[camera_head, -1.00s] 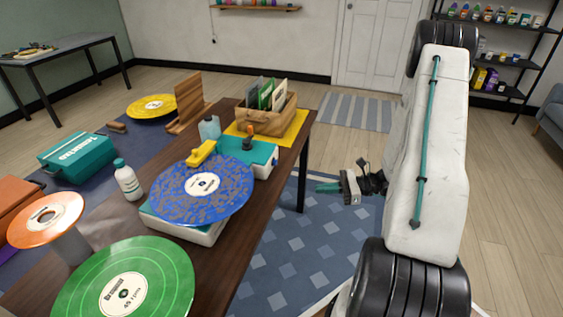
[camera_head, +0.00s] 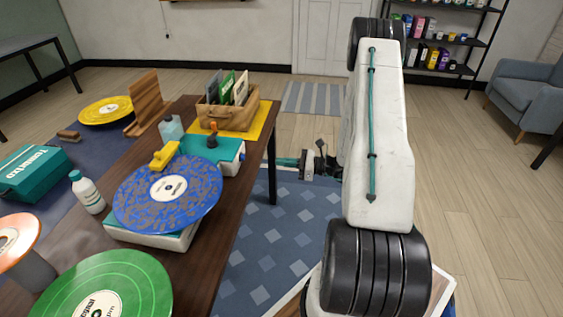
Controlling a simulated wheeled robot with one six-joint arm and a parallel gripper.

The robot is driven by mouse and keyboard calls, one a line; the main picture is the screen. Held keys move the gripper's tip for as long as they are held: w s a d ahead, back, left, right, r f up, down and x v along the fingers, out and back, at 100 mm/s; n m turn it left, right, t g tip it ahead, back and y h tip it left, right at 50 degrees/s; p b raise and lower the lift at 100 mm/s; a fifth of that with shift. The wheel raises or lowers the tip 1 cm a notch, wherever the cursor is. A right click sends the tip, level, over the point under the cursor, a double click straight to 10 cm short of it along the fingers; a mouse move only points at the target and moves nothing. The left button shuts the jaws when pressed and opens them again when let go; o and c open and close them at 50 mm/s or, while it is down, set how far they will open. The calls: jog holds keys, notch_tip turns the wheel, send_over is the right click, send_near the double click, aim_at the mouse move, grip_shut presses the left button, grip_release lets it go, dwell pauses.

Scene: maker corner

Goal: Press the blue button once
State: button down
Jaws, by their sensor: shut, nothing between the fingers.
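A teal-and-white device (camera_head: 228,152) stands on the dark wooden table with a dark and orange knob-like part (camera_head: 212,136) on top. In front of it, a speckled blue record (camera_head: 150,205) lies on a white-and-teal base (camera_head: 165,239). My gripper (camera_head: 279,162) is to the right of the table's right edge, apart from these things. Its teal fingers are small here, point left and look shut and empty. Part of my arm stands large at the right.
Open floor and a blue rug (camera_head: 270,240) lie right of the table.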

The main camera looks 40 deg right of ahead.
aim_at(252, 166)
jog(key=x, duration=1.1)
jog(key=shift+w+a, duration=0.4)
jog(key=shift+w, duration=0.05)
jog(key=shift+w+a+r, duration=0.1)
jog(key=shift+w, duration=0.15)
jog(key=shift+s+d, duration=0.3)
jog(key=shift+s, duration=0.05)
jog(key=v, duration=1.3)
jog(key=shift+s+d, duration=0.3)
